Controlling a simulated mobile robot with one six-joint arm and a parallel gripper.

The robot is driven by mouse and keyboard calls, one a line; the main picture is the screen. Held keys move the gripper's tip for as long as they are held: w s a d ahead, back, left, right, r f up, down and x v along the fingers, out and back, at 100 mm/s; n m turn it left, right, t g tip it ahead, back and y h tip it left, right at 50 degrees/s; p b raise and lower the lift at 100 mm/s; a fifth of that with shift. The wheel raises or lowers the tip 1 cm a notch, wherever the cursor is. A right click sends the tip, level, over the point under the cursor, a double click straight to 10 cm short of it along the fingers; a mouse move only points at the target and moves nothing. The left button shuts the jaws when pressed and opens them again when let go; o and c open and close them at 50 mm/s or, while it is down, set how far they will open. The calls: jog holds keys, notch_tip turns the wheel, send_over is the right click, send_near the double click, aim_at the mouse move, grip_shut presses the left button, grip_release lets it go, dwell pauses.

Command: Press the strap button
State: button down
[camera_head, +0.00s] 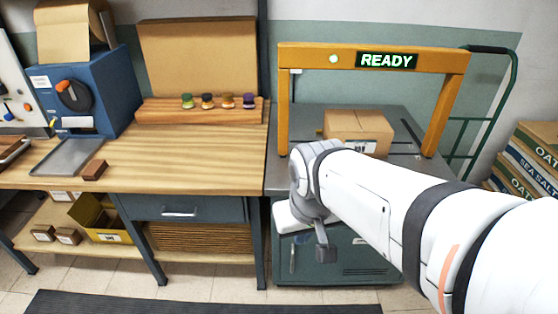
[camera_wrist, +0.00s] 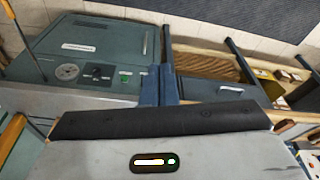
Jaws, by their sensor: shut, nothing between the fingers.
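The strapping machine (camera_head: 350,272) is a grey-green cabinet with a yellow arch over its top and a lit READY sign (camera_head: 387,60). In the wrist view its front panel (camera_wrist: 75,38) shows a small green button (camera_wrist: 125,77) beside a dark knob (camera_wrist: 97,73) and a round gauge (camera_wrist: 67,71). The writing by the button is too small to read. My gripper (camera_head: 326,252) is shut and empty in front of the cabinet front, pointing down. My arm and gripper hide part of that front in the head view. I cannot tell whether the gripper touches it.
A cardboard box (camera_head: 358,128) sits on the machine top under the arch. A wooden bench (camera_head: 190,160) with a drawer, a blue device (camera_head: 85,95) and small jars stands to the left. A green hand truck (camera_head: 490,110) and stacked cartons stand to the right.

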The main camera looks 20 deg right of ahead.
jog(key=w+d+f+m+t+h+b, duration=0.15)
jog(key=w+d+f+m+b, duration=0.3)
jog(key=w+d+f, duration=0.45)
jog(key=w+d+f+m+t+h+b, duration=0.1)
jog(key=w+d+f+m+t+b, duration=0.25)
jog(key=w+f+b, duration=0.55)
notch_tip(320, 180, down, 17)
jog(key=w+d+m+t+y+b, duration=0.2)
jog(key=m+y, duration=0.1)
jog(key=m, duration=0.3)
jog(key=shift+d+r+b, duration=0.2)
jog(key=shift+d+b, duration=0.1)
jog(key=shift+d, duration=0.05)
jog(key=shift+y, duration=0.35)
jog(key=w+d+p, duration=0.2)
jog(key=w, duration=0.6)
jog(key=shift+w+d, duration=0.2)
jog(key=shift+d, duration=0.05)
